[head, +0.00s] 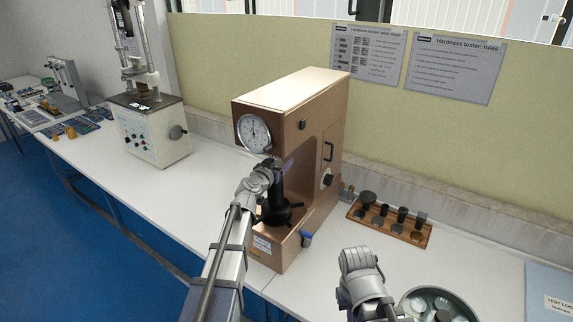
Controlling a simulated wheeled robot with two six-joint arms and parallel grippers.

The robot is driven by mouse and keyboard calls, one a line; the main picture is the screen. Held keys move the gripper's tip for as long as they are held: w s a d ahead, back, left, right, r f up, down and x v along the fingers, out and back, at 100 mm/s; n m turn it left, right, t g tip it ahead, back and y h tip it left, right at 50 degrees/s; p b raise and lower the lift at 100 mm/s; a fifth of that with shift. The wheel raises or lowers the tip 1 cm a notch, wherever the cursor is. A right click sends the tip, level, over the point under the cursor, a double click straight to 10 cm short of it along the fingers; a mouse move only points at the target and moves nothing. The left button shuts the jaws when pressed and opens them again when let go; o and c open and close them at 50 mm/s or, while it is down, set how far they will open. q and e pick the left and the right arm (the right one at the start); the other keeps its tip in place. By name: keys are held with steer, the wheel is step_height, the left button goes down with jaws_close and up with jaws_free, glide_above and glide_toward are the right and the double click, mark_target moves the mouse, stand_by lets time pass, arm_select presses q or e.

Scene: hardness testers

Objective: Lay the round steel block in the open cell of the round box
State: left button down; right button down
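The round box (458,294) is at the bottom edge, right of centre, and is cut off by the frame. It is open on top and shows several pale round blocks (424,303). A dark patch shows among them; I cannot tell if it is an empty cell. I cannot make out the round steel block to be laid in it. My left gripper (273,165) is dark and small, in front of the tester's head, above its black anvil post. I cannot see its fingers clearly, nor whether it holds anything. My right arm's grey wrist is just left of the box; its gripper does not show.
The copper-coloured hardness tester (300,110) with a dial stands mid-bench. A wooden rack (420,236) of dark fittings lies to its right, a blue-grey booklet (548,290) at the far right. Another tester (150,130) stands left. White bench is bare between rack and box.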

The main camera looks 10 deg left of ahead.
arm_select(q)
steer(key=shift+s+a+r, duration=0.15)
steer(key=shift+s+a, duration=0.1)
steer(key=shift+a, duration=0.3)
steer(key=shift+d+f, duration=0.15)
steer(key=shift+f, duration=0.15)
steer(key=shift+c, duration=2.1)
jaws_free()
steer(key=shift+w+d, duration=0.1)
steer(key=shift+d, duration=0.1)
steer(key=o, duration=0.4)
steer(key=shift+a, duration=0.1)
arm_select(e)
steer(key=shift+s+a, duration=0.1)
steer(key=shift+a, duration=0.15)
steer(key=shift+f, duration=0.1)
